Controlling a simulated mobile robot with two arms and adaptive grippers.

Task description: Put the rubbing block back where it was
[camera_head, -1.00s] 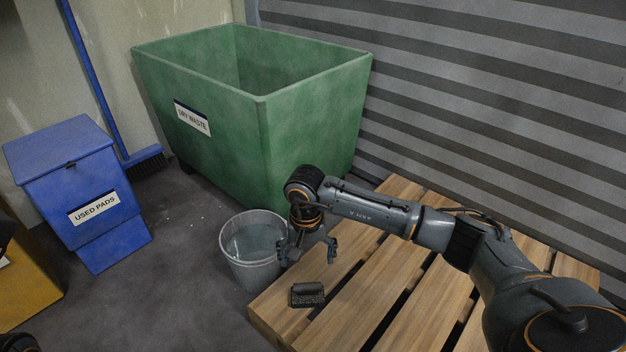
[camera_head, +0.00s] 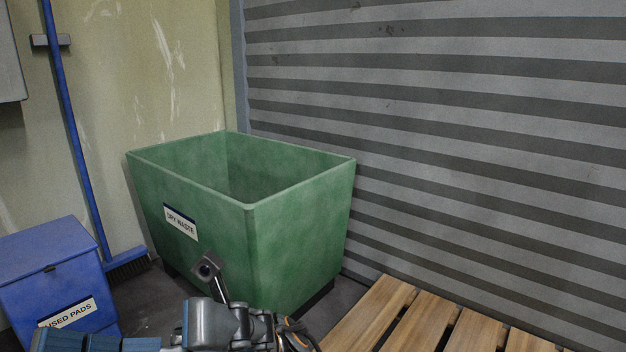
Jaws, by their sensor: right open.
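The rubbing block is not in view; the part of the pallet where a dark block lay earlier is below the picture. My right gripper (camera_head: 212,282) shows only in part at the bottom, in front of the green bin. A finger-like grey link points up there, and its jaws are open. I see nothing held in it, but its lower part is cut off or hidden by my own arm parts. My left gripper cannot be made out.
A green dry waste bin (camera_head: 300,225) stands in the corner by a striped wall (camera_head: 480,150). A blue used pads box (camera_head: 45,265) and a blue broom (camera_head: 78,150) are at left. The slatted wooden pallet (camera_head: 370,315) is at lower right, its visible slats bare.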

